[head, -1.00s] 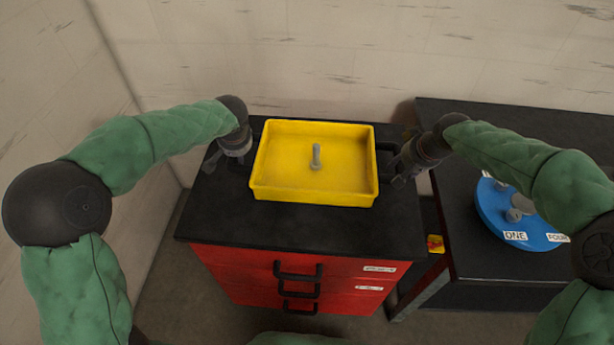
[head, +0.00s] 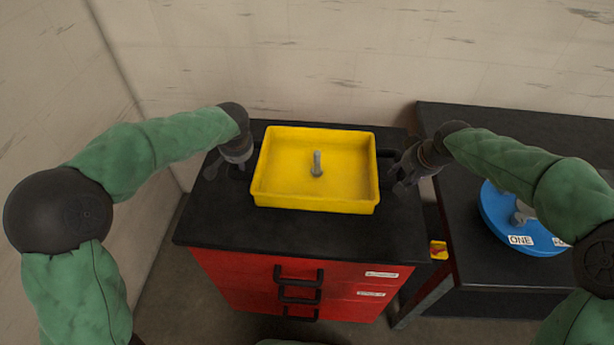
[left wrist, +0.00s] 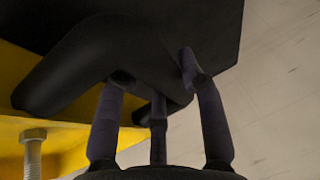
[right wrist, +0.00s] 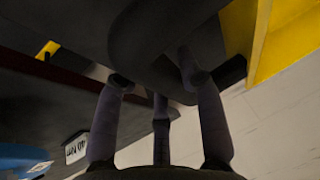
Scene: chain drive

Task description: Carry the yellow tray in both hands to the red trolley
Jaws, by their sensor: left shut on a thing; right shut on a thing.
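The yellow tray (head: 315,197) is level over the black top of the red trolley (head: 300,285); I cannot tell whether it touches the top. A grey upright bolt (head: 317,165) stands in the tray, and it also shows in the left wrist view (left wrist: 33,155). My left gripper (head: 232,165) is at the tray's left side, shut on a black handle (left wrist: 110,60). My right gripper (head: 405,172) is at the right side, shut on the other black handle (right wrist: 150,40). Fingers partly hide both handles.
A black table (head: 500,270) stands close at the right, bearing a blue disc (head: 500,215) with labels. A yellow and red switch box (head: 438,250) sits between table and trolley. Pale walls close off the back and left. The trolley top is bare in front of the tray.

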